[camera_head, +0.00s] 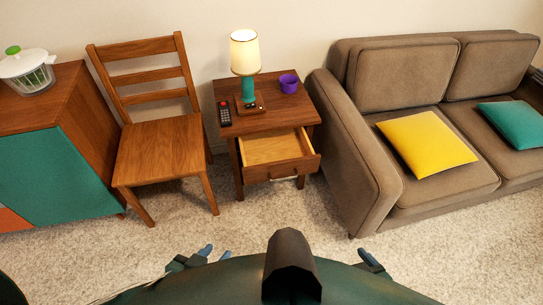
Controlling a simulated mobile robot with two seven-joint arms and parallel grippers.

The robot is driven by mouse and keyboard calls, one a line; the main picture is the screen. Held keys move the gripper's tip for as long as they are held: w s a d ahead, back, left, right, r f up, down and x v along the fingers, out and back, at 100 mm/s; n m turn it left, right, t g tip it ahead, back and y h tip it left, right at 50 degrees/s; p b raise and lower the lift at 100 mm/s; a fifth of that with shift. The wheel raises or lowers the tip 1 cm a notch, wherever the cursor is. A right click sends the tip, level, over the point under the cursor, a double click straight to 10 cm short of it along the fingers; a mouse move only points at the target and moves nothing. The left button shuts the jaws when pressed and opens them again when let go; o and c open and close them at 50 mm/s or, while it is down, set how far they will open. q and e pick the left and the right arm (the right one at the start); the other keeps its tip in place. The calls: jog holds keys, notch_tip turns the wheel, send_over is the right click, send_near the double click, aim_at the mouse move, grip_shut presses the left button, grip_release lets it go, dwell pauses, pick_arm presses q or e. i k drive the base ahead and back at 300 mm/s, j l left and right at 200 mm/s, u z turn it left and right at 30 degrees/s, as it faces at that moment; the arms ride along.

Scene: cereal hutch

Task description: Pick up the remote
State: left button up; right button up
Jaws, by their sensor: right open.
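The remote (224,114), dark with a red button at its far end, lies on the left part of the wooden side table's top (277,127). It is beside a lamp and nothing covers it. My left gripper (215,253) is low in the view, in front of and well short of the table; its two blue fingertips show apart with nothing between them. My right gripper (370,259) is at the bottom right of centre, open, mostly hidden behind my own body. Both are far from the remote.
A lamp with a teal base (248,88) and a purple cup (289,83) stand on the table. Its drawer (283,169) is pulled out empty. A wooden chair (160,147) is left, a brown sofa (352,160) right. Carpet (270,215) in front is clear.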

aim_at(225, 118)
jog(key=i+j+z, duration=0.35)
jog(key=j, duration=0.2)
jog(key=i+j+z, duration=0.4)
jog(key=j, duration=0.25)
jog(key=i+j+z, duration=0.2)
jog(key=j, duration=0.2)
jog(key=j+z, duration=0.15)
jog(key=j, duration=0.2)
jog(key=i, duration=0.05)
